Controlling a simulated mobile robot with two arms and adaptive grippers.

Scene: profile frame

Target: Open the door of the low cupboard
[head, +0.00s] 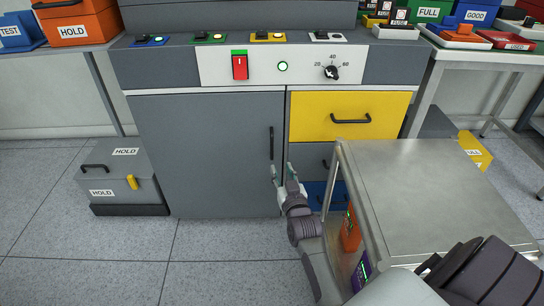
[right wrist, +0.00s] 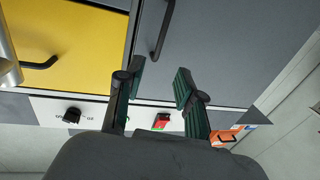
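The low cupboard's wide grey door (head: 205,155) is shut, left of the drawers in the head view. Its upright black bar handle (head: 271,143) is near the door's right edge. My right gripper (head: 282,171) is open and empty, just below and slightly right of the handle. In the right wrist view the handle (right wrist: 163,30) shows beyond the spread fingers of the gripper (right wrist: 160,78), roughly in line with the gap between them and apart from both. The door (right wrist: 225,45) fills much of that view. My left gripper is not in view.
A metal-topped cart (head: 430,185) stands close to the right of my right arm, before the drawers. The yellow drawer (head: 320,105) is shut beside the door. A grey HOLD box (head: 125,175) sits on the floor left of the cupboard. Floor before the door is clear.

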